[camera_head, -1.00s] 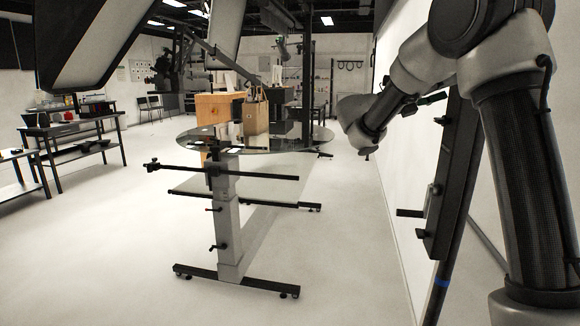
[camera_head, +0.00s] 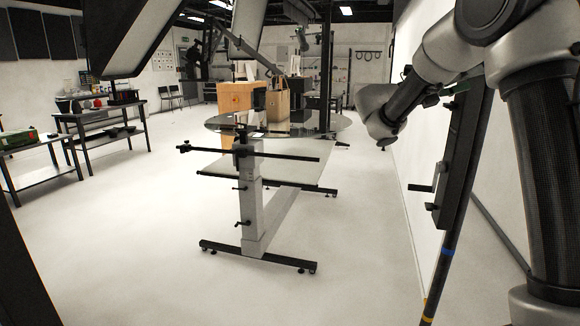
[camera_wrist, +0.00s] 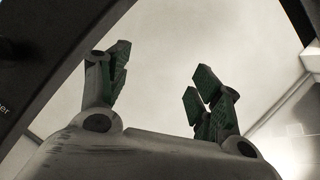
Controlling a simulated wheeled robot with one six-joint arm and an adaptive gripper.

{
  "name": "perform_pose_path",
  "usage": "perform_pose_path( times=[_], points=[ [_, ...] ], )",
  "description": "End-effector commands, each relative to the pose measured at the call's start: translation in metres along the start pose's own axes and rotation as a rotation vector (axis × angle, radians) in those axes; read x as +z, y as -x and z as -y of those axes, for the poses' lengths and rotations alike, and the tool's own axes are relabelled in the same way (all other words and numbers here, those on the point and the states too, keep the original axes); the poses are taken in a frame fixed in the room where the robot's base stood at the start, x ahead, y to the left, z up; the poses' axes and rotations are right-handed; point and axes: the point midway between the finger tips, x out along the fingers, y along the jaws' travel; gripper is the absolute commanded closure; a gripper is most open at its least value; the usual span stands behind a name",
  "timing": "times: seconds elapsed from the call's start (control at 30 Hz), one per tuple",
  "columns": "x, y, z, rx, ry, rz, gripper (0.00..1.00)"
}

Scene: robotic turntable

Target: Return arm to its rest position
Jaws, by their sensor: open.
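My gripper (camera_wrist: 160,90) shows in the wrist view with its two green-padded fingers spread wide apart. Nothing is between them; behind them is a pale blank surface. In the head view my arm is folded on the right side, with its forearm reaching left and the wrist end at the middle right. The gripper's fingers are mostly hidden behind the arm there. The round glass turntable (camera_head: 330,125) stands apart from the arm, further back and to the left.
A stand with black crossbars (camera_head: 250,200) is in front of the turntable. A dark upright post (camera_head: 455,165) is close by my arm, near the white wall. Work tables (camera_head: 100,125) are at the left. The white floor (camera_head: 130,230) is open at the front left.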

Motion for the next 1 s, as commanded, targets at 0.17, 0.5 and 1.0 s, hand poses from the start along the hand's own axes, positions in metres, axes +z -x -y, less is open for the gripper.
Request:
perform_pose_path(
  times=[0.17,0.5,1.0],
  points=[
    [0.0,0.0,-0.003,0.01,-0.064,-0.002,0.36],
    [-0.039,-0.003,-0.032,0.102,-0.257,-0.147,0.36],
    [-0.248,0.026,0.003,-0.086,-0.872,-1.09,0.36]
  ],
)
